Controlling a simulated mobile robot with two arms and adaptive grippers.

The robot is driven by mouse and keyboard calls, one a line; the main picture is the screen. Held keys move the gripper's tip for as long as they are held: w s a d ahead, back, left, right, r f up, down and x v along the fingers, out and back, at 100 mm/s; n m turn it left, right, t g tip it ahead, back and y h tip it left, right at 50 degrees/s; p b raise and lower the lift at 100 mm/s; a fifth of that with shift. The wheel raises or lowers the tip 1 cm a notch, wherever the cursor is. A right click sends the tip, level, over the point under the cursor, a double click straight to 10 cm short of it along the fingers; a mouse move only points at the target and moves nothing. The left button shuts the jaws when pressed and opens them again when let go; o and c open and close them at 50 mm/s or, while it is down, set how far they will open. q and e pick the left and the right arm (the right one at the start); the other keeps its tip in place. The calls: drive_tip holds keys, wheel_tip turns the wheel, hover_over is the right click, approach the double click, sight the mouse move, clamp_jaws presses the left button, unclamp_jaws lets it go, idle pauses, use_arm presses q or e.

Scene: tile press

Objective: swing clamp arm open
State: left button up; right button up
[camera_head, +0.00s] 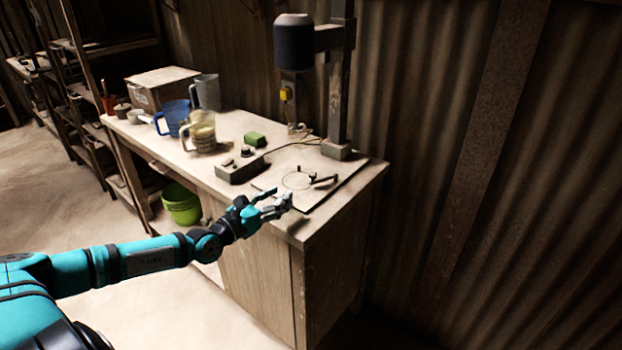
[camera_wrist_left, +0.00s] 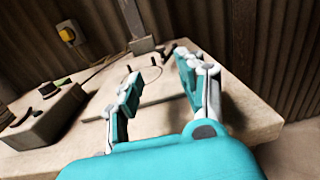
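The clamp arm (camera_head: 322,179) is a small dark bar with a knob, at the right of a round outline on the press's base plate (camera_head: 325,191). The press column (camera_head: 337,95) rises behind it and carries a dark cylindrical head (camera_head: 294,42). My left gripper (camera_head: 277,200) is open and empty at the front edge of the bench, in front of the plate and apart from the clamp arm. In the left wrist view its two fingers (camera_wrist_left: 156,88) stand apart, with the base plate (camera_wrist_left: 142,90) between and beyond them. My right gripper is not in view.
A control box (camera_head: 240,168) with knobs and a green block (camera_head: 255,139) lie left of the plate. Mugs and a cardboard box (camera_head: 160,88) stand farther left on the bench (camera_head: 232,122). A corrugated wall (camera_head: 430,110) is behind.

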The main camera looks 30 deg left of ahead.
sight(310, 176)
use_arm(q)
drive_tip(key=w, duration=0.4)
drive_tip(key=w+d+b, duration=0.1)
drive_tip(key=w, duration=0.7)
drive_tip(key=shift+w+d, duration=0.1)
drive_tip(key=shift+d, duration=0.2)
drive_tip(key=shift+c, duration=0.5)
